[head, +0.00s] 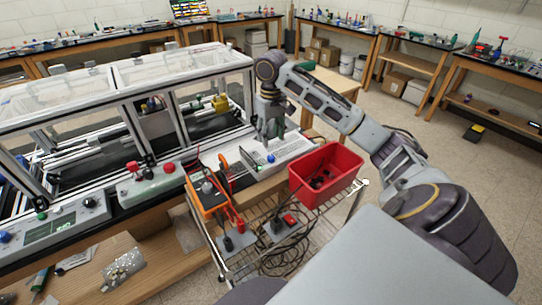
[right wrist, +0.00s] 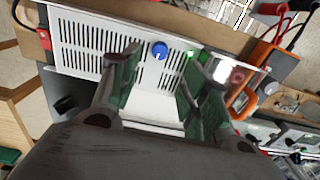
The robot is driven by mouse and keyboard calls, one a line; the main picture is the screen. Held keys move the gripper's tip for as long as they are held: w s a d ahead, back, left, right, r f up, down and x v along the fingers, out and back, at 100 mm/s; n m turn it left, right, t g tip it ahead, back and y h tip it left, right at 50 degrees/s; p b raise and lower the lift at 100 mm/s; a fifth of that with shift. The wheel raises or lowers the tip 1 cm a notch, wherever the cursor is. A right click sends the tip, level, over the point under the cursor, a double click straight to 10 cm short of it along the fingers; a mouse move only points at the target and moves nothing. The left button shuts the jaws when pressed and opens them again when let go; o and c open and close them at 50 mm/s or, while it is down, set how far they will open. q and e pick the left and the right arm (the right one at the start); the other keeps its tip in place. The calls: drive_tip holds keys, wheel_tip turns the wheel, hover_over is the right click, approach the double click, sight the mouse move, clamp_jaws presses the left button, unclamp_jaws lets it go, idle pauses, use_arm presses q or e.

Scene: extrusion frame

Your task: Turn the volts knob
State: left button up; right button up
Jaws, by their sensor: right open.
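A white power supply (head: 290,150) with a slotted case stands on the bench. A blue knob (head: 271,158) sits on its front; I cannot read a label beside it. The knob also shows in the right wrist view (right wrist: 159,50). My right gripper (head: 268,137) is above the power supply, pointing down, just behind the knob in the head view. In the right wrist view its green-padded fingers (right wrist: 158,75) are open and empty, and the knob shows beyond them, between the tips. Nothing is visibly touching the knob. My left gripper is not in view.
An orange multimeter (head: 208,196) with red and black leads is left of the power supply. A red bin (head: 328,175) on a wire cart (head: 255,255) is to the right. A large framed enclosure (head: 125,85) stands behind on the left.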

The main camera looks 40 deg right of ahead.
sight(271, 156)
drive_tip(key=shift+f, duration=4.45)
drive_tip(key=shift+c, duration=0.3)
clamp_jaws()
